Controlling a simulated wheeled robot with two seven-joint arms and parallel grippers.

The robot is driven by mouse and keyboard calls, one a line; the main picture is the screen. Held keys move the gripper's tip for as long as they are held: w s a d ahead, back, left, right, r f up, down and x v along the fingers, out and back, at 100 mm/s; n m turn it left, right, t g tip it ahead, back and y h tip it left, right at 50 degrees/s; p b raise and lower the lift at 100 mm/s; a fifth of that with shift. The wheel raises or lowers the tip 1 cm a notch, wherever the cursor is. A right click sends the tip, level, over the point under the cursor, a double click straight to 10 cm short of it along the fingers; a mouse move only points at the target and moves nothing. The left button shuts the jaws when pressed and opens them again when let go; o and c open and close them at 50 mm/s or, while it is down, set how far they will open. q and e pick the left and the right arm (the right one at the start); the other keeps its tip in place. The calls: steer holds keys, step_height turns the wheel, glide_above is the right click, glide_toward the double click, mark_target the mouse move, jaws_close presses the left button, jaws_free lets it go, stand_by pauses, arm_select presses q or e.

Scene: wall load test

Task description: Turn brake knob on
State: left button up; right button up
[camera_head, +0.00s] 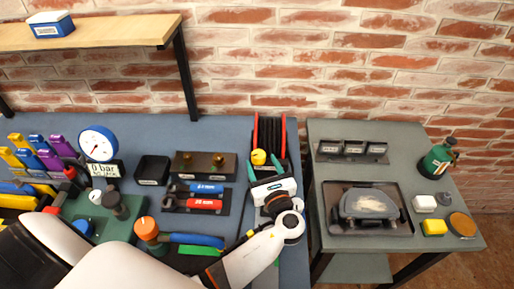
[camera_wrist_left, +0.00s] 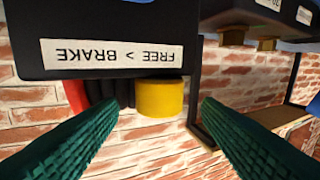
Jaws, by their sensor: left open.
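The yellow brake knob (camera_head: 258,157) is a short cylinder in front of a black and red finned unit at the back of the bench. In the left wrist view the yellow knob (camera_wrist_left: 160,97) sits against a black housing (camera_wrist_left: 100,25) whose label reads "FREE > BRAKE" upside down. My left gripper (camera_head: 266,167) is open with green fingers. In the wrist view its fingertips (camera_wrist_left: 158,107) lie to either side of the knob, with visible gaps. Contact is not seen. My right gripper is not in view.
A black block with two brass knobs (camera_head: 205,164) and a wrench tray (camera_head: 196,205) lie left of the gripper. A dial gauge (camera_head: 98,144) stands farther left. A separate grey table (camera_head: 405,160) at the right holds a scale-like device and a green bottle (camera_head: 437,160).

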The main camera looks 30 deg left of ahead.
mark_target(256, 150)
arm_select(q)
steer(key=p+x, duration=0.1)
steer(key=x, duration=0.5)
steer(key=shift+c, duration=0.3)
